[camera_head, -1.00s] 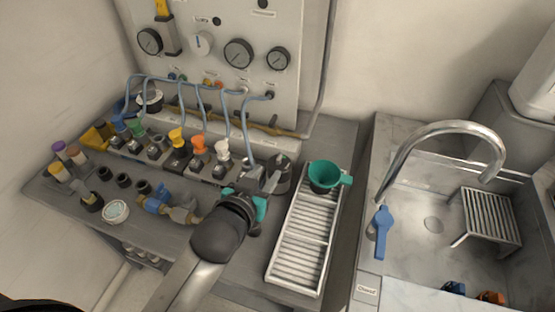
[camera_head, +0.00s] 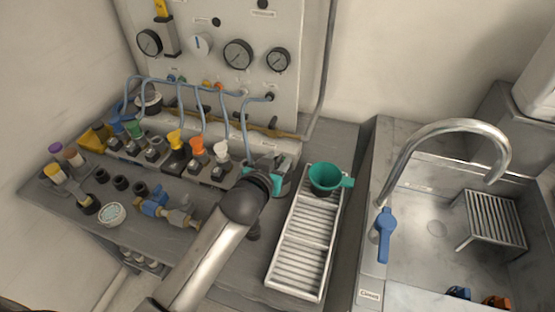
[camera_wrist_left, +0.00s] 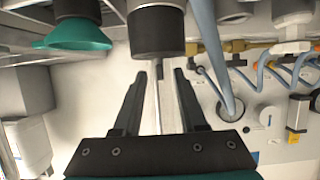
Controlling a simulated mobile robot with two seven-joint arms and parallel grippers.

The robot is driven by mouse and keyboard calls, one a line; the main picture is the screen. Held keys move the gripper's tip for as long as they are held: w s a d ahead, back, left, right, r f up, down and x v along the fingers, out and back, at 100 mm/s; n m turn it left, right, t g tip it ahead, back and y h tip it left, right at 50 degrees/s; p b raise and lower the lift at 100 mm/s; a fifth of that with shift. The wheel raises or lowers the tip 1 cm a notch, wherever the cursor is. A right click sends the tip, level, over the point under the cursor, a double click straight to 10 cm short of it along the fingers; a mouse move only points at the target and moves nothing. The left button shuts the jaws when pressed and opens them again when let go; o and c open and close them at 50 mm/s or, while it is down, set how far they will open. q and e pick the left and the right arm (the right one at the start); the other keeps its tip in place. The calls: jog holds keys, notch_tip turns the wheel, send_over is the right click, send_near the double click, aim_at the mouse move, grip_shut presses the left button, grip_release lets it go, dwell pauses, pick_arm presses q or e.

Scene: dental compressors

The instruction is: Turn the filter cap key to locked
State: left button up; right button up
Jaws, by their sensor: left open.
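My left gripper (camera_head: 264,170) is at the right end of the valve row in the head view. It covers part of a grey and dark cylindrical unit (camera_head: 285,174), which seems to be the filter. In the left wrist view my gripper (camera_wrist_left: 159,72) is open, its two dark fingers apart. A black cylindrical cap (camera_wrist_left: 157,33) is just beyond the fingertips, with a grey part behind it. A thin pale upright strip (camera_wrist_left: 157,108) shows between the fingers; I cannot tell whether it is the key. The key's position is not readable. My right gripper is not in view.
A green funnel (camera_head: 326,178) stands on the slatted metal tray (camera_head: 299,262) right of the gripper. Valves with coloured caps (camera_head: 175,138) and blue hoses (camera_head: 205,108) are to the left. A gauge panel (camera_head: 216,62) rises behind. A sink (camera_head: 437,230) is far right.

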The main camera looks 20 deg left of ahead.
pick_arm(q)
grip_shut()
dwell(0.3)
jog(key=shift+r+p, duration=0.15)
jog(key=shift+p, duration=0.3)
jog(key=shift+a+m+h+p, duration=0.1)
jog(key=shift+m+h+p, duration=0.5)
grip_release()
jog(key=shift+s, duration=0.1)
